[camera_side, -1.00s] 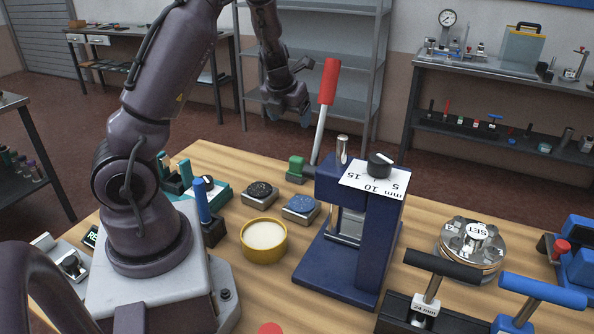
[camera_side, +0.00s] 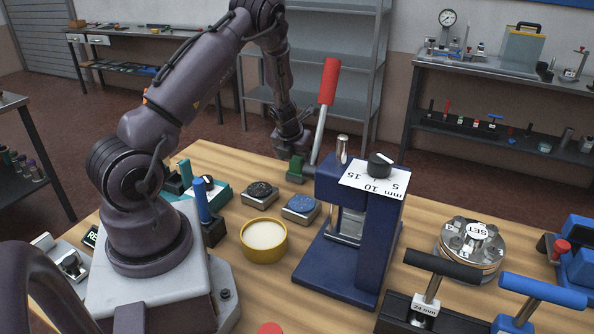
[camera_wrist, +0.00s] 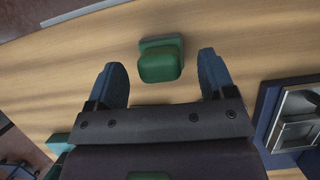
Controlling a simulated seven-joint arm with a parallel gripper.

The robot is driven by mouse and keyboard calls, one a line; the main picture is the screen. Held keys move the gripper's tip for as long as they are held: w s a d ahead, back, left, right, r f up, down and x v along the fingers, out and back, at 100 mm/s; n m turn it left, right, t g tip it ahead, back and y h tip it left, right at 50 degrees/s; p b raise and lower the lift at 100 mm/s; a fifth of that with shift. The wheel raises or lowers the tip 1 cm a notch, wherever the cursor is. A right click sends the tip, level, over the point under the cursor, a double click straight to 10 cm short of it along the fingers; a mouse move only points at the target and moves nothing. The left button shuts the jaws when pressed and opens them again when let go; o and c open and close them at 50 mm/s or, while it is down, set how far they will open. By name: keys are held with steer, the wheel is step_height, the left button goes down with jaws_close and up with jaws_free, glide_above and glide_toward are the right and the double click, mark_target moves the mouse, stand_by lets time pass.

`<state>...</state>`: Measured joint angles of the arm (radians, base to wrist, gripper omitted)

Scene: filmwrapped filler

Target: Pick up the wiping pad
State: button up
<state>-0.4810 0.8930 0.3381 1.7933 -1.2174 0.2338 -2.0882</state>
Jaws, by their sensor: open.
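The wiping pad appears to be the small green block (camera_side: 296,171) on the wooden bench, behind the blue press; the wrist view shows it as a green rounded grip on a wider green base (camera_wrist: 160,62). My gripper (camera_side: 291,148) is just above it in the side view and hides part of its top. In the wrist view, my two blue fingers (camera_wrist: 162,70) stand apart. The green block lies ahead, between their tips in the picture, with bare wood showing on both sides. I see no contact with it.
The blue press (camera_side: 370,215) with a raised red-handled lever (camera_side: 327,83) stands close, right of the block. Black (camera_side: 260,192) and blue (camera_side: 300,207) round-topped pieces and a yellow-rimmed dish (camera_side: 264,240) are in front. A teal rack (camera_side: 208,191) is to the left.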

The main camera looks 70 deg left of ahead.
mark_target(297, 158)
steer(key=shift+x, duration=1.5)
steer(key=c, duration=1)
steer(key=shift+r, duration=0.1)
steer(key=shift+r, duration=0.45)
step_height(297, 158, up, 3)
steer(key=shift+s+d+f, duration=0.1)
steer(key=shift+f, duration=0.05)
steer(key=s+d+r, duration=0.9)
steer(key=s, duration=0.1)
steer(key=shift+d, duration=0.15)
steer(key=shift+r, duration=0.15)
